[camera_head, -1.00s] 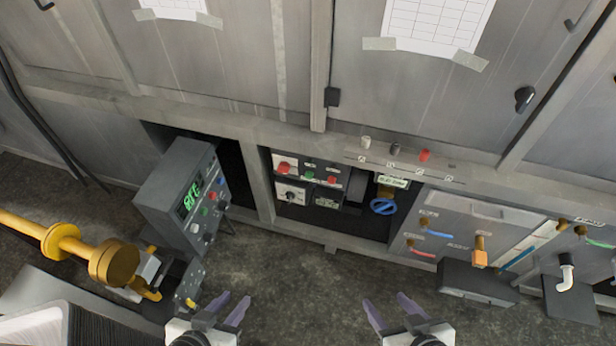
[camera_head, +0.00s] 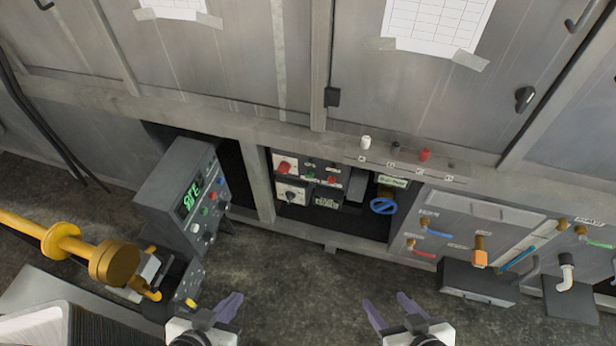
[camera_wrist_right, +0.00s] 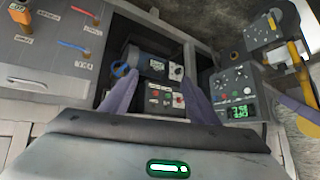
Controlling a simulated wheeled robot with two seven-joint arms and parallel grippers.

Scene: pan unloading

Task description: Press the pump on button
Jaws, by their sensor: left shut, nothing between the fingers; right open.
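A recessed control panel (camera_head: 307,178) sits in the low cabinet opening, with a red knob (camera_head: 284,168), a dark dial (camera_head: 290,196), and small green and red buttons. The labels are too small to read, so I cannot tell which button is the pump on button. It also shows in the right wrist view (camera_wrist_right: 163,98), between my right fingers. My left gripper (camera_head: 229,306) is shut and empty, in front of and below the panel. My right gripper (camera_head: 393,308) is open and empty, in front of the opening and to the right. Neither touches the panel.
A grey box with a green display (camera_head: 188,198) and coloured buttons stands left of the opening. A blue valve wheel (camera_head: 383,206) is at the opening's right. Taps and pipes line the right side; a yellow pipe (camera_head: 30,228) enters from the left. The floor before the panel is clear.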

